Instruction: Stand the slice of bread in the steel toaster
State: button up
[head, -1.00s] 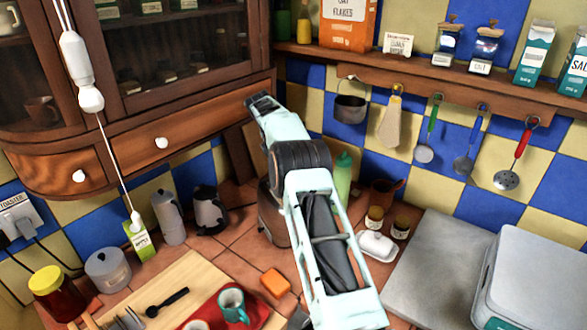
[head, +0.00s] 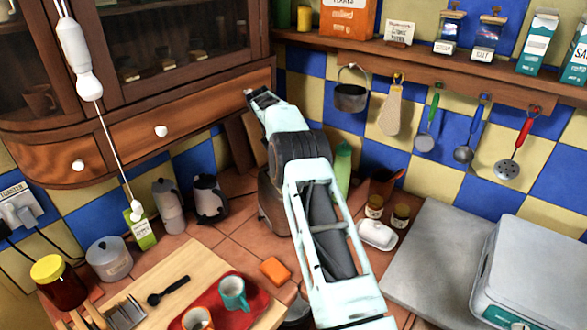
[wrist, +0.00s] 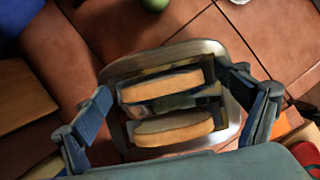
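The steel toaster (wrist: 190,50) is below my gripper in the wrist view, its rounded rim around two slots. Two slices of bread show at its top: an upper slice (wrist: 165,85) and a lower slice (wrist: 172,128), both edge up and apparently in the slots. My gripper (wrist: 170,95) is open, its fingers spread on the left and right of the slices, with gaps between fingers and bread. How deep the slices sit is unclear. In the head view a steel body that looks like the toaster (head: 271,209) is partly hidden behind my arm; the fingertips are hidden there.
A green bottle (head: 343,165), butter dish (head: 377,233) and small jars stand right of my arm. An orange block (head: 275,270) lies on the tiles in front. A red tray (head: 245,315) with cups is on the board. Wooden boards lean behind the toaster; utensils hang above.

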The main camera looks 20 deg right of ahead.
jog(key=v, duration=1.2)
dwell(0.3)
